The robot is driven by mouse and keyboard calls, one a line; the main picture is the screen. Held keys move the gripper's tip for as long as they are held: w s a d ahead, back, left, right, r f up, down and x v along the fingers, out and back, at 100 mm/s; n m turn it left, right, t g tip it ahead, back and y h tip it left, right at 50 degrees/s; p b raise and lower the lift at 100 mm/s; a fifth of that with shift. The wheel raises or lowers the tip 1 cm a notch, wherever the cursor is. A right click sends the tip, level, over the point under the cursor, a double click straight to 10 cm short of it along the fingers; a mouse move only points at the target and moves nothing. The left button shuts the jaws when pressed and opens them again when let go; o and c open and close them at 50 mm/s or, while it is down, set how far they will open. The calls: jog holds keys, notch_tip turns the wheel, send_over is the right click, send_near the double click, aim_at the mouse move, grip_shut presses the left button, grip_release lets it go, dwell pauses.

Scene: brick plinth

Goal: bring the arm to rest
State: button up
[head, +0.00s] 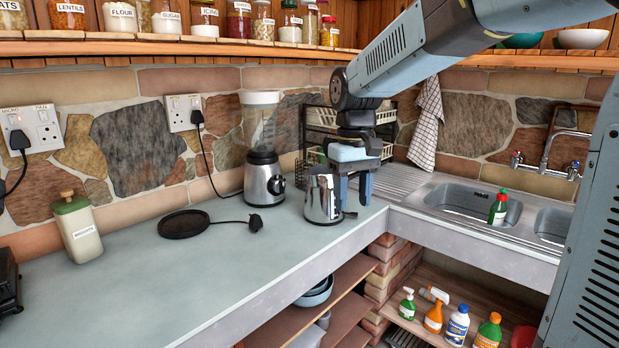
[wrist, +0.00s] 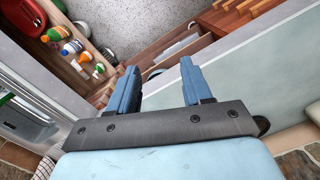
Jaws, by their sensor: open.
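My gripper (head: 354,188) is at the inner corner of the counter in the head view, pointing down, right beside a steel jug (head: 321,198). In the wrist view its two blue fingers (wrist: 158,85) stand apart with nothing between them. The jug stands upright on the counter (head: 150,265), partly hidden by the gripper. I cannot tell from the head view whether they touch. My arm reaches in from the upper right, bent down at the wrist.
A blender (head: 263,165) and a round black base (head: 184,223) stand left of the jug. A wire rack (head: 322,125) is behind my gripper. The sink (head: 465,203) with a green bottle (head: 498,207) is to the right. A jar shelf (head: 160,42) runs above. Bottles (head: 457,325) stand below. The left counter is mostly clear.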

jog(key=s+d+m+t, duration=0.4)
jog(key=s+d+t, duration=0.2)
jog(key=s+d, duration=0.8)
jog(key=s, duration=0.3)
jog(key=shift+d+m, duration=0.3)
jog(key=shift+d, duration=0.05)
dwell(1.0)
